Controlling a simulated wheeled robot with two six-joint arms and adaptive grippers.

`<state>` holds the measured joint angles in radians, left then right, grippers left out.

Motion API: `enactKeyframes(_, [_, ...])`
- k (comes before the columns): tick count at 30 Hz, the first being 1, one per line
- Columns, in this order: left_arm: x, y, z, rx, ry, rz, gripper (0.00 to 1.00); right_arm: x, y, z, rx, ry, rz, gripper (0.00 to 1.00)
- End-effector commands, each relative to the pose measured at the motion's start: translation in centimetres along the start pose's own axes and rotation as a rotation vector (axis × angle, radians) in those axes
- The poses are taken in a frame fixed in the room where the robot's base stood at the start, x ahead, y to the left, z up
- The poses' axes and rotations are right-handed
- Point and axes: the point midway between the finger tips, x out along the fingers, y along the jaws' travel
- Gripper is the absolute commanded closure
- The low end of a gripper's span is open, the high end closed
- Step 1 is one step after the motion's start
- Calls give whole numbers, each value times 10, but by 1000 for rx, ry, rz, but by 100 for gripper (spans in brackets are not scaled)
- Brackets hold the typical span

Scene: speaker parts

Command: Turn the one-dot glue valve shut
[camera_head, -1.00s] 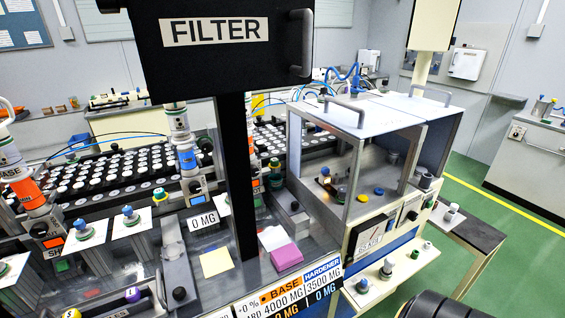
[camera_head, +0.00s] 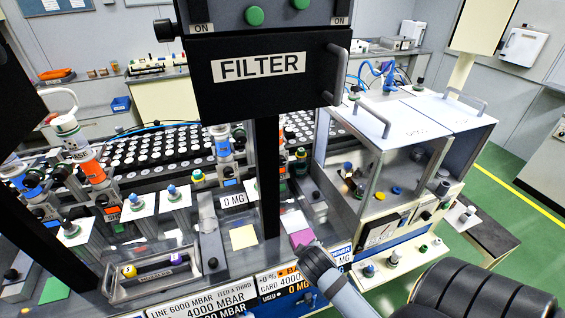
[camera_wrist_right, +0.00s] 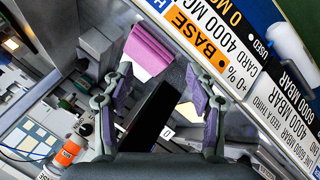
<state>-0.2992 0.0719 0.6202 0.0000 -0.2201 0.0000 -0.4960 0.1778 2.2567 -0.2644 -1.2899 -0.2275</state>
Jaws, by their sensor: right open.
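A white tube with an orange band (camera_head: 92,172), lettered BASE, stands at the left in the head view. A small knob is under it, but I see no dot there and cannot tell how the valve is turned. A card panel (camera_head: 283,283) has BASE on orange; in the wrist view the orange BASE label (camera_wrist_right: 192,38) has one dot. My right gripper (camera_wrist_right: 158,76) is open and empty, with a pink-purple block (camera_wrist_right: 150,48) beyond its fingertips. In the head view my right arm (camera_head: 335,282) comes in from the lower right. My left gripper is not in view.
A black FILTER panel (camera_head: 262,68) on a dark post stands mid-bench. A blue-banded tube (camera_head: 33,178) is left of the BASE tube. A handled tray (camera_head: 150,283) is in front, and a clear-sided cabinet (camera_head: 365,165) is at the right.

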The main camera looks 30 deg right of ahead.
Motion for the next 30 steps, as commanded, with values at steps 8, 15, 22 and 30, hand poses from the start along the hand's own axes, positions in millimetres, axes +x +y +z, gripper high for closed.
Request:
enactKeyframes(8, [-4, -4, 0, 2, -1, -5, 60, 16, 108, -57, -599, 79, 495, 42])
enactKeyframes(15, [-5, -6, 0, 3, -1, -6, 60, 24, 165, -128, -1414, -2, 974, 42])
enactKeyframes(22, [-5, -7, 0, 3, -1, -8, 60, 42, 165, -166, -2061, -147, 1226, 42])
enactKeyframes(30, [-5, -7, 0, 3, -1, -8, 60, 50, 168, -176, -2115, -161, 1243, 42])
